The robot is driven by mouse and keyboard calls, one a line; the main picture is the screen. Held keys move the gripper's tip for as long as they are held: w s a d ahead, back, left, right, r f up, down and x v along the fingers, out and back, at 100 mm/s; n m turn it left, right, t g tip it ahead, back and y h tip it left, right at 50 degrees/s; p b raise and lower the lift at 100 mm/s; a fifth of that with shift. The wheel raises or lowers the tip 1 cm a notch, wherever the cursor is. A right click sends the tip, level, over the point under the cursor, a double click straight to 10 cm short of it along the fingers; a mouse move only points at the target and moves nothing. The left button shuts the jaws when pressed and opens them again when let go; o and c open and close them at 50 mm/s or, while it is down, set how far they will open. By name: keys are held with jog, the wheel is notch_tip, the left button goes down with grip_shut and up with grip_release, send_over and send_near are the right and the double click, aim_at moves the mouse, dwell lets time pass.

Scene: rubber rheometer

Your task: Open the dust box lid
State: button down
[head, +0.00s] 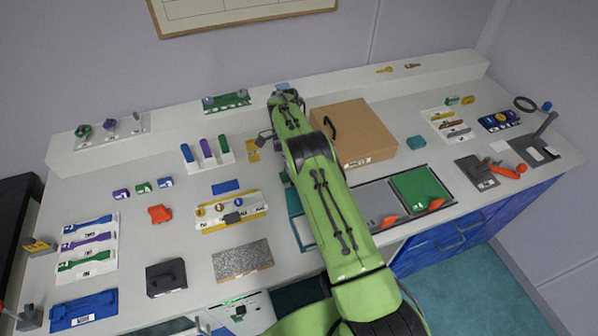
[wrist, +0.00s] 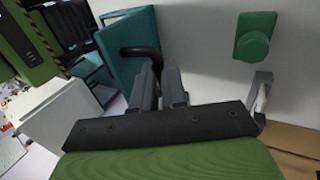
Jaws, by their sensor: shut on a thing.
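In the wrist view, my gripper (wrist: 160,74) is shut on a black curved handle (wrist: 140,51). The handle stands in front of a teal box (wrist: 123,42), which I take to be the dust box. Part of this teal box (head: 306,236) also shows in the head view, at the left side of my green arm. The arm covers the rest of it, along with the handle and my fingertips. I cannot tell how far the lid is raised.
A brown box (head: 362,138) with a black handle stands right of my arm. Grey and green trays (head: 418,188) lie nearer the front right. A green knob (wrist: 256,37) shows beside my gripper in the wrist view. The left of the bench holds labelled racks and small parts.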

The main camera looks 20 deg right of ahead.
jog(key=c, duration=1.2)
grip_release()
jog(key=shift+s+f, duration=0.15)
jog(key=shift+s, duration=0.05)
jog(key=shift+o, duration=0.2)
notch_tip(320, 180, up, 10)
